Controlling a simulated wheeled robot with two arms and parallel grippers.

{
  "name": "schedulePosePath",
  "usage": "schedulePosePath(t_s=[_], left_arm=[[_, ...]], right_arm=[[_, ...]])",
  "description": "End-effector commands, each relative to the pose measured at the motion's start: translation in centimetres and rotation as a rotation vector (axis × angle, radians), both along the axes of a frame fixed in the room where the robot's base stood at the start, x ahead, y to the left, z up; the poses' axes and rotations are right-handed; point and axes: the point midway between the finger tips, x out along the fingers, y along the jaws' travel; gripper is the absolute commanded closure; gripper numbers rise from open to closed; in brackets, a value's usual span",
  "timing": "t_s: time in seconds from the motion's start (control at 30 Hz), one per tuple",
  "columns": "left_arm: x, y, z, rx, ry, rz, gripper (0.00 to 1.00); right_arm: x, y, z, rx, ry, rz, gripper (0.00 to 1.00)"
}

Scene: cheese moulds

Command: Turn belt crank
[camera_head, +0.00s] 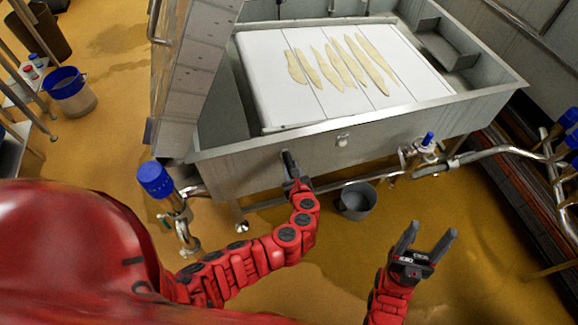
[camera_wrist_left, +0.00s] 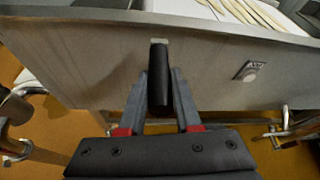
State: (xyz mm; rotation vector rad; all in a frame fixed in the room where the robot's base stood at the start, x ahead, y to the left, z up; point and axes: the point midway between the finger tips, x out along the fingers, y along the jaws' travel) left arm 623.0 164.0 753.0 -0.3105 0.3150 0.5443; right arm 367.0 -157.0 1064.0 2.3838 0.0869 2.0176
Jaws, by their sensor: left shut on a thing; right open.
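The belt crank handle (camera_wrist_left: 159,75) is a short black bar at the front wall of the metal vat (camera_head: 265,155). My left gripper (camera_head: 292,172) is at the vat's front wall, shut on the crank handle. In the left wrist view the two fingers of my left gripper (camera_wrist_left: 162,95) stand on either side of the handle. In the head view the gripper partly hides the handle. My right gripper (camera_head: 424,243) is open and empty, over the floor in front of the vat.
White belt slats (camera_head: 275,85) with pale yellow strips lie inside the vat. A grey bucket (camera_head: 356,201) stands below the vat. A blue-topped valve (camera_head: 155,180) is at left, another (camera_head: 428,140) at right, with pipes along the front. The yellow floor (camera_head: 340,285) is clear near my right gripper.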

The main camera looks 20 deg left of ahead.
Motion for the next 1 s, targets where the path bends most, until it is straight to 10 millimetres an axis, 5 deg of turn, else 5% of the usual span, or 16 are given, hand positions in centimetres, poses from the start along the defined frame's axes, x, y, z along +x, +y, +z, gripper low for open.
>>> schedulePosePath(t_s=[0.4,0.43,0.57,1.0], left_arm=[[-0.18,-0.23,-0.53,-0.003,0.014,-0.003,1.0],[-0.19,-0.23,-0.55,-0.003,0.014,-0.003,0.62],[-0.14,-0.17,-0.43,-0.001,0.011,-0.001,0.39],[-0.59,-0.55,0.03,0.001,0.006,-0.005,0.38]], right_arm=[[0.0,0.0,-0.02,0.0,0.0,0.0,0.38],[0.0,0.0,-0.02,0.0,0.0,0.0,0.38],[0.0,0.0,0.0,0.0,0.0,0.0,0.38],[0.01,0.0,-0.14,0.0,0.0,0.0,0.38]])
